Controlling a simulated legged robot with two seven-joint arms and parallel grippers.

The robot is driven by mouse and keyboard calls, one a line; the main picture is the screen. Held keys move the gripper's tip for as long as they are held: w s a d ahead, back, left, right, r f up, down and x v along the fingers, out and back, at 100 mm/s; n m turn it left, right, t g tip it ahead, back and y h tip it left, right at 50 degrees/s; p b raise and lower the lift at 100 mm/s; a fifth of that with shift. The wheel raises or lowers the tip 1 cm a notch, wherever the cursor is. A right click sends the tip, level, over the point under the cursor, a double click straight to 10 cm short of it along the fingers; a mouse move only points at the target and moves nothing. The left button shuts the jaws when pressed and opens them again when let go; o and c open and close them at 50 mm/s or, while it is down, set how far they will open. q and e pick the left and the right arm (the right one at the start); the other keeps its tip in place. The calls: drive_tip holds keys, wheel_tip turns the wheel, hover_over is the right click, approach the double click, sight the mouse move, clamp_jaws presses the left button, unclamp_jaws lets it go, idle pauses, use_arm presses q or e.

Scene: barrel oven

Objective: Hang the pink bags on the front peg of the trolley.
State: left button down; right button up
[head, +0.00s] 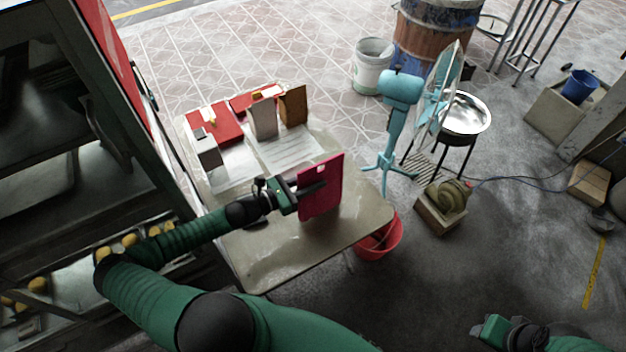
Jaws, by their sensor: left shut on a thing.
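A flat pink bag (325,200) with a small handle hole near its top stands upright over the table's right part. My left gripper (312,188) reaches in from the left and is shut on the bag. I cannot tell whether the bag's lower edge touches the table. My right gripper (488,329) is at the bottom right, over the floor and away from the bag; whether its jaws are open is unclear. No other pink bag is clearly visible. I cannot make out the trolley's front peg.
The table (270,262) holds boxes, red flat items (218,122) and papers at its far end. A dark rack (70,185) with shelves stands left. A teal fan (400,90) and a red bucket (380,242) stand right of the table.

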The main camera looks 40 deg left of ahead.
use_arm(q)
drive_tip(key=c, duration=1.1)
unclamp_jaws()
drive_tip(key=shift+a, duration=0.1)
drive_tip(key=b+v, duration=0.1)
drive_tip(key=v, duration=1.1)
drive_tip(key=shift+b, duration=0.4)
drive_tip(key=shift+s, duration=0.1)
